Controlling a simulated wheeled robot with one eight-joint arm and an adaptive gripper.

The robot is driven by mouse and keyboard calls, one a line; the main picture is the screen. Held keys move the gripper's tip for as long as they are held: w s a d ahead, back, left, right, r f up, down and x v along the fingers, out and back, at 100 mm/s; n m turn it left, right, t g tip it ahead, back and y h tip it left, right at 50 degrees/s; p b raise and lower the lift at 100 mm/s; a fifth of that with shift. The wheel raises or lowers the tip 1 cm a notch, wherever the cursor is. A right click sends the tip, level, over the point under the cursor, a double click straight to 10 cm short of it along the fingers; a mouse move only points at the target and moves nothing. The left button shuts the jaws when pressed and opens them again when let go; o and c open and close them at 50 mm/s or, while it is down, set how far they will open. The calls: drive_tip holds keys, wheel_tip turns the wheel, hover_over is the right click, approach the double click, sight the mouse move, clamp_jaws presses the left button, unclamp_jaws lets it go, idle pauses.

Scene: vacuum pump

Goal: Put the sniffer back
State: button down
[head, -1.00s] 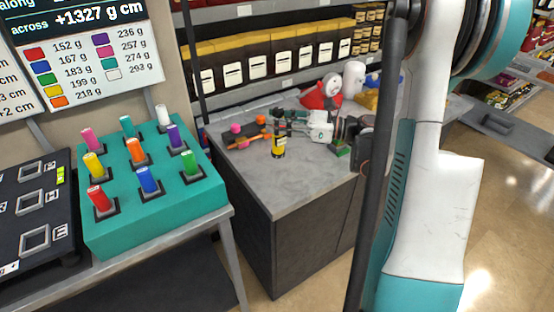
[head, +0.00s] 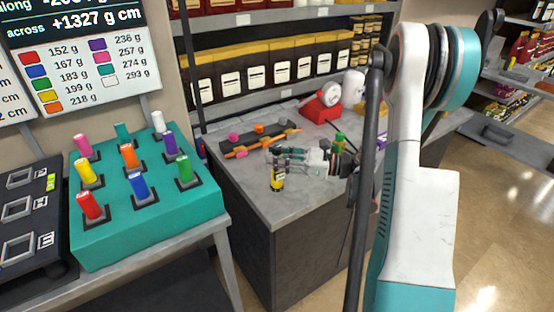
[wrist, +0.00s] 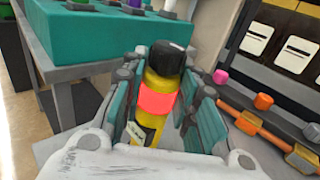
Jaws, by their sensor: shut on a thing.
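The sniffer looks like a yellow cylinder with a black cap, a red band and a label; it shows in the wrist view (wrist: 157,98) and in the head view (head: 277,180). My gripper (head: 287,155) is shut on it, and its teal fingers lie along both sides of the cylinder in the wrist view (wrist: 168,85). The sniffer is roughly upright, over or near the front part of the grey counter (head: 285,208). I cannot tell whether its base touches the counter. No holder for it can be made out.
An orange bar (head: 262,143) with pink and orange knobs lies on the counter behind the gripper. A red object with a round white face (head: 322,108) stands farther back. A teal block (head: 110,222) with several coloured pegs is at left. Shelves (head: 225,68) back the counter.

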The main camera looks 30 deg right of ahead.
drive_tip(key=shift+f, duration=0.15)
drive_tip(key=c, duration=1.2)
unclamp_jaws()
drive_tip(key=shift+c, duration=0.2)
drive_tip(key=p+v, duration=0.3)
drive_tip(key=v, duration=0.9)
drive_tip(key=shift+p, duration=0.3)
